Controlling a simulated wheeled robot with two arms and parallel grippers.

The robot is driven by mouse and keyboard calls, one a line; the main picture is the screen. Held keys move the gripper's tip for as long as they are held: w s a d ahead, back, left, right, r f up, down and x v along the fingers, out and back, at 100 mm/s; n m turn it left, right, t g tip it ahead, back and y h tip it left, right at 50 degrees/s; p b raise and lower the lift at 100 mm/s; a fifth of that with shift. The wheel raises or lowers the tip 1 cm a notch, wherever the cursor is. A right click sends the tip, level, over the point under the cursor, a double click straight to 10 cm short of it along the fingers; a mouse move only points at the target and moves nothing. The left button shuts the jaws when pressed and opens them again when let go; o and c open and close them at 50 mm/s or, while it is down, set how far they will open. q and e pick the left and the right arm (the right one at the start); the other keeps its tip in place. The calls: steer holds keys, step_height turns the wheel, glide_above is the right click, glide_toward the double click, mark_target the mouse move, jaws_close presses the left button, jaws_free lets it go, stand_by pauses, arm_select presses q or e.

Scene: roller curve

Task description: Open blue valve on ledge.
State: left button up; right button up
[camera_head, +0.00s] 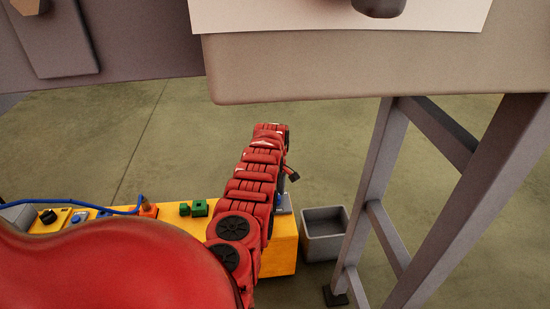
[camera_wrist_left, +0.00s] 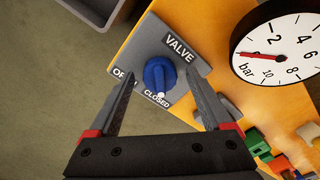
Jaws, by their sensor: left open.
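The blue valve (camera_wrist_left: 160,75) is a round knob on a grey plate (camera_wrist_left: 190,64) marked VALVE, OPEN and CLOSED. Its white mark is at the CLOSED label. The plate is on the yellow ledge (camera_head: 284,252); in the head view it is small and partly hidden by my red left arm. My left gripper (camera_wrist_left: 159,80) is open and empty, with one finger on each side of the knob in the wrist view. I cannot tell whether they touch it. My right gripper is in neither view.
A round pressure gauge (camera_wrist_left: 282,48) is beside the valve. Green blocks (camera_head: 200,208) and other coloured fittings line the ledge. A grey bin (camera_head: 325,234) stands on the floor to its right. A large table with grey legs (camera_head: 372,195) is at the right.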

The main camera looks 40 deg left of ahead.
arm_select(q)
jaws_close()
stand_by(0.3)
steer(key=m, duration=0.8)
steer(key=shift+m, duration=0.3)
steer(key=m, duration=0.4)
steer(key=shift+m, duration=0.3)
steer(key=m, duration=0.4)
steer(key=shift+m, duration=0.3)
